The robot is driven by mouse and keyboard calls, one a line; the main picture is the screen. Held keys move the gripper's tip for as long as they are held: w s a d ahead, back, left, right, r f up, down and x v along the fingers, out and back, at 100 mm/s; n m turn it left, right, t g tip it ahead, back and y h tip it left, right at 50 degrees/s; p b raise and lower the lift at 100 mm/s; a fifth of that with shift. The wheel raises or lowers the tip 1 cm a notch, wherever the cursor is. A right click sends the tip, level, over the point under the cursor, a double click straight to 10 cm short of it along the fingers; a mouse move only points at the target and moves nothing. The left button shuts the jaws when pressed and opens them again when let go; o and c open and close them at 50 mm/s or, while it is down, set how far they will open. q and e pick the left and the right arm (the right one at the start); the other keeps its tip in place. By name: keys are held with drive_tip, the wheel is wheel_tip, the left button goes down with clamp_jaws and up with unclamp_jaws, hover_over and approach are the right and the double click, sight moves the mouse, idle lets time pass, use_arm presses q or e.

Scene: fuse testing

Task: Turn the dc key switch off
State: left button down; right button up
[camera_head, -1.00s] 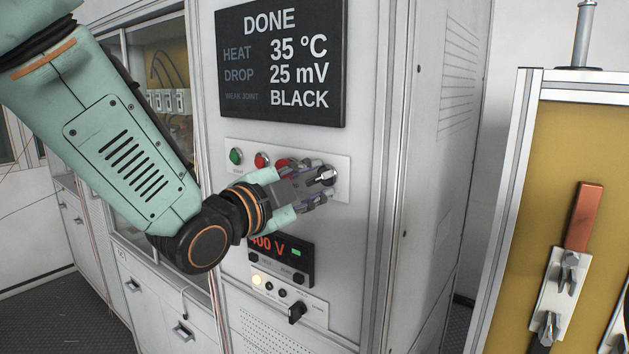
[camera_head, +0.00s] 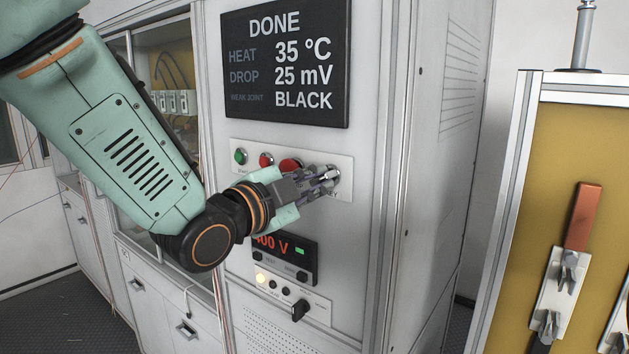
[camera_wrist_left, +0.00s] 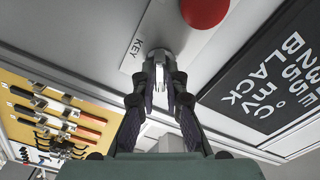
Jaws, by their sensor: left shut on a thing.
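The key switch (camera_wrist_left: 160,55) sits on the white button panel, beside the printed word KEY in the left wrist view. It also shows at the panel's right end in the head view (camera_head: 333,173). My left gripper (camera_head: 325,178) is at the switch, with its fingers shut on the key. In the left wrist view the fingertips of my left gripper (camera_wrist_left: 161,82) meet at the switch. The fingers hide much of the key, so its exact angle is hard to tell. My right gripper is not in view.
Left of the switch are a green button (camera_head: 240,156), a red button (camera_head: 266,159) and a larger red button (camera_head: 290,165). A dark screen (camera_head: 285,65) reading DONE is above. A 400 V display (camera_head: 285,252) and a black knob (camera_head: 300,310) are below.

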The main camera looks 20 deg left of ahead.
use_arm(q)
drive_tip(key=shift+r+n, duration=0.1)
drive_tip(key=shift+n, duration=0.2)
drive_tip(key=n+p, duration=0.1)
drive_tip(key=n, duration=0.4)
drive_tip(key=n+p, duration=0.1)
drive_tip(key=n, duration=0.5)
idle(0.4)
drive_tip(key=c, duration=1.8)
unclamp_jaws()
drive_tip(key=o, duration=0.4)
drive_tip(key=shift+w+d+f, duration=0.1)
drive_tip(key=shift+w+f, duration=0.1)
drive_tip(key=shift+w, duration=0.15)
drive_tip(key=shift+s, duration=0.15)
